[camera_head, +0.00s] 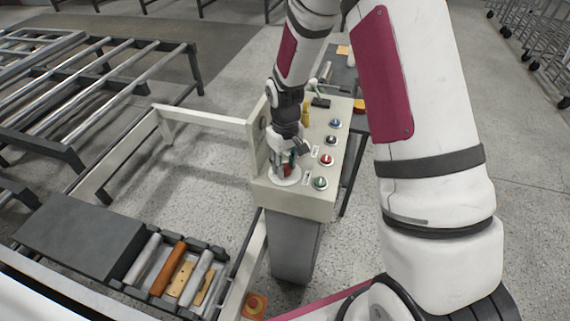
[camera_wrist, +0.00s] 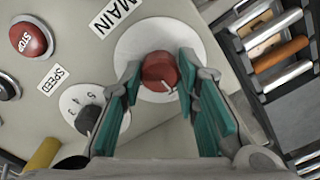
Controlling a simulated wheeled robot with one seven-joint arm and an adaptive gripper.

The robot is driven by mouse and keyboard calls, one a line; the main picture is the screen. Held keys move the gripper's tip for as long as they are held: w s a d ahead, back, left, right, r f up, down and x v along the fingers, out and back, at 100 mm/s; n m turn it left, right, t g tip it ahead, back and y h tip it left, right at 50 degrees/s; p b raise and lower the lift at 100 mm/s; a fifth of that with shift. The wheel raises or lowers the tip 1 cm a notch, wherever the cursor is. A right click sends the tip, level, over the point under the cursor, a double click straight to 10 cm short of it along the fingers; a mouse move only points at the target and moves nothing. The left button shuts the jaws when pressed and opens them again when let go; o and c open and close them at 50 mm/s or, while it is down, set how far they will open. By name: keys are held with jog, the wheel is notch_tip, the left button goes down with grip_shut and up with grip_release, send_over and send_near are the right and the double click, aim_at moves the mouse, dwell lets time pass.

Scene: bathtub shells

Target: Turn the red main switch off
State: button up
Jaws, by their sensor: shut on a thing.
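The red main switch (camera_wrist: 159,71) is a round red knob with a pale pointer line, on a white round plate (camera_wrist: 132,40) beside the label MAIN (camera_wrist: 113,13) in the wrist view. My gripper (camera_wrist: 160,80) has its teal-padded fingers on either side of the knob and is shut on it. In the head view my gripper (camera_head: 289,158) reaches down onto the near left part of the cream control panel (camera_head: 265,192). The red knob (camera_head: 288,170) shows only partly there, between the fingers. The pointer line slants toward the lower right in the wrist view.
A red STOP button (camera_wrist: 28,39) and a numbered SPEED dial (camera_wrist: 86,118) are near in the wrist view. Several coloured buttons line the panel's right side, including a green one (camera_head: 320,183). A roller conveyor (camera_head: 172,270) stands at lower left.

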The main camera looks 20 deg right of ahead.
aim_at(285, 167)
dwell(0.5)
jog(key=o, duration=1.2)
jog(key=shift+c, duration=0.2)
notch_tip(285, 167, up, 12)
jog(key=s+r+m+t, duration=0.1)
jog(key=s+r+t, duration=0.1)
jog(key=s+r, duration=0.45)
jog(key=s+r+t, duration=0.1)
jog(key=s+r, duration=0.3)
jog(key=r, duration=0.6)
jog(key=s+r+m+t, duration=0.1)
jog(key=s+r, duration=0.1)
jog(key=s, duration=0.4)
jog(key=s+r+m+t, duration=0.1)
jog(key=s+r, duration=0.1)
jog(key=s, duration=0.5)
jog(key=shift+s+r+t, duration=0.3)
